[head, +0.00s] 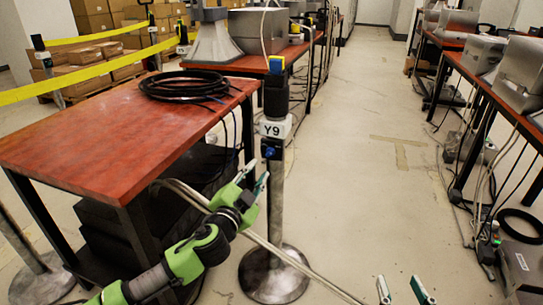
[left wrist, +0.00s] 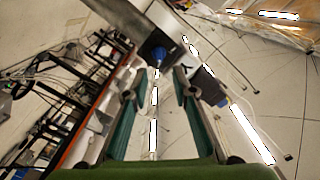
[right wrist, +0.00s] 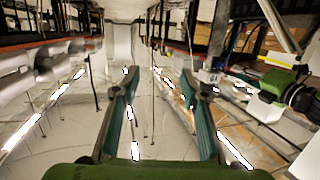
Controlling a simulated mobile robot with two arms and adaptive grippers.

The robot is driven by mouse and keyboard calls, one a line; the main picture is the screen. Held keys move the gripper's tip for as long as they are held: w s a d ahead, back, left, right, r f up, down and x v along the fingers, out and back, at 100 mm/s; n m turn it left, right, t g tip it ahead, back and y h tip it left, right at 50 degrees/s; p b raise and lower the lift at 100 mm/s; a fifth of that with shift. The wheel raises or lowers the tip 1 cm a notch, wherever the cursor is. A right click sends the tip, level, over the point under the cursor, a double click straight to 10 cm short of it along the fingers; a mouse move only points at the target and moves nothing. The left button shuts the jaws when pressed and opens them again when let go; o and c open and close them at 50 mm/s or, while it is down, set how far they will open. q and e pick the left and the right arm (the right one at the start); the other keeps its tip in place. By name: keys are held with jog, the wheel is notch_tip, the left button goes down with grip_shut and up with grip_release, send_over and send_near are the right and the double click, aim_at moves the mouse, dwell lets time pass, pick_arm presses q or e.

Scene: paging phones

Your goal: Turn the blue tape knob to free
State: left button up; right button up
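The blue knob (head: 270,152) sits on the front of a grey post (head: 276,195), just below a white label reading Y9 (head: 274,129). It also shows in the left wrist view (left wrist: 158,54), ahead of and between the fingertips. My left gripper (head: 257,170) is open, just below and left of the knob, and appears apart from it. My right gripper (head: 400,286) is open and empty, low over the floor, away from the post. It shows open in the right wrist view too (right wrist: 151,78).
A red-topped table (head: 100,150) with a coil of black cable (head: 185,86) stands left of the post. Yellow tape (head: 100,75) runs behind it. A row of tables with grey machines (head: 485,55) lines the right. The aisle floor (head: 360,190) is clear.

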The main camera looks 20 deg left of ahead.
aim_at(269, 155)
pick_arm(q)
jog(key=w+b, duration=0.1)
jog(key=w, duration=0.4)
jog(key=w+b, duration=0.1)
jog(key=w, duration=0.4)
jog(key=shift+d+f, duration=0.15)
jog(key=shift+d, duration=0.05)
jog(key=shift+w, duration=0.55)
pick_arm(e)
notch_tip(269, 155, up, 11)
jog(key=a+t+y, duration=0.1)
jog(key=t+y, duration=0.1)
jog(key=t, duration=0.3)
jog(key=shift+s+a+t, duration=0.15)
jog(key=shift+t, duration=0.15)
pick_arm(q)
grip_shut()
